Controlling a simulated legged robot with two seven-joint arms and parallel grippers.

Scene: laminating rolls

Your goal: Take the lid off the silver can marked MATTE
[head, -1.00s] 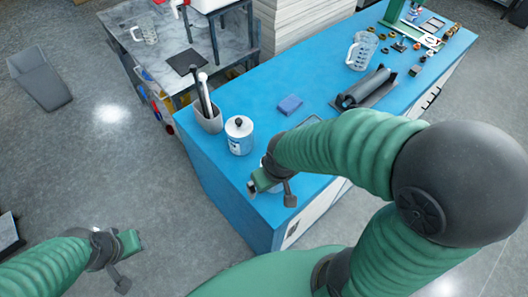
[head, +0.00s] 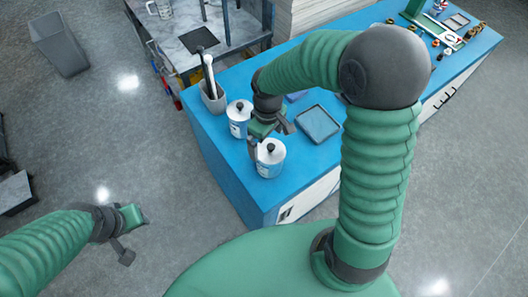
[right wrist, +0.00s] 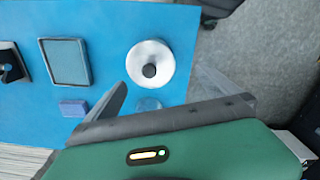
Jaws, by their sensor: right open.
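Two pale cans with blue labels and dark-knobbed lids stand upright on the blue bench. The near can (head: 270,160) is in front of my right gripper, and the far can (head: 239,117) is at its left. I cannot read MATTE on either label. My right gripper (head: 268,139) is open and empty, behind and above the near can. In the right wrist view, a can lid with a black knob (right wrist: 150,65) shows ahead of the spread fingers (right wrist: 162,88). My left gripper (head: 133,232) hangs over the floor; its jaw state is unclear.
A grey holder with tools (head: 213,99) stands left of the far can. A dark-rimmed tray (head: 318,124) lies right of the near can, with a blue block (right wrist: 73,107) close by.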

